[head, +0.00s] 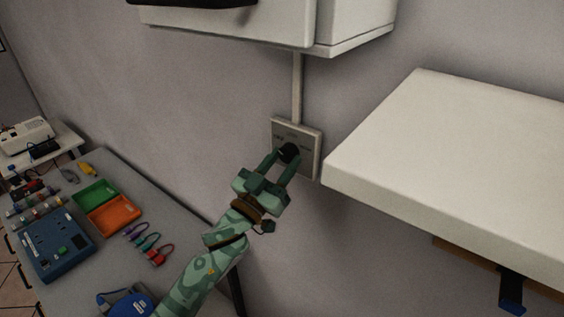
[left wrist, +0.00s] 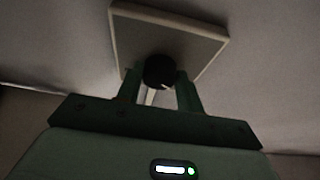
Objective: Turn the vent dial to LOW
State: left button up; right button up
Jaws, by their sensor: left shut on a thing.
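The vent dial is a black round knob (head: 288,152) on a square beige wall plate (head: 312,155), below a white cabinet. My left gripper (head: 285,160) reaches up to the plate and is shut on the knob. In the left wrist view the knob (left wrist: 159,71) sits between the two green fingers (left wrist: 160,88), with the plate (left wrist: 205,42) behind it. A small pale mark shows at the knob's lower edge there. The lettering on the plate is too small and dark to read. My right gripper is not in view.
A white cabinet (head: 235,22) hangs above the plate, with a conduit (head: 297,88) between them. A thick white shelf (head: 450,150) juts out close on the right. At lower left a grey table (head: 185,215) holds green and orange trays, a blue box (head: 57,247) and small cables.

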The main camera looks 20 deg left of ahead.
pick_arm(q)
jog(key=shift+m, duration=0.4)
jog(key=m+g+h, duration=0.1)
jog(key=m, duration=0.1)
jog(key=m+h+p, duration=0.1)
jog(key=m, duration=0.2)
jog(key=m+g+h+p, duration=0.1)
jog(key=m+h, duration=0.1)
jog(key=m, duration=0.1)
jog(key=shift+w+a+r+g, duration=0.1)
jog(key=shift+a+r+g, duration=0.1)
jog(key=shift+a+g, duration=0.1)
jog(key=m+g+p, duration=0.1)
jog(key=m, duration=0.2)
jog(key=m+g+h+p, duration=0.1)
jog(key=m+p, duration=0.1)
jog(key=m, duration=0.2)
jog(key=shift+a+r+g, duration=0.1)
jog(key=shift+a+g, duration=0.05)
jog(key=shift+g, duration=0.15)
jog(key=o, duration=1)
jog(key=b+v, duration=0.4)
jog(key=v, duration=1.2)
jog(key=shift+a, duration=0.2)
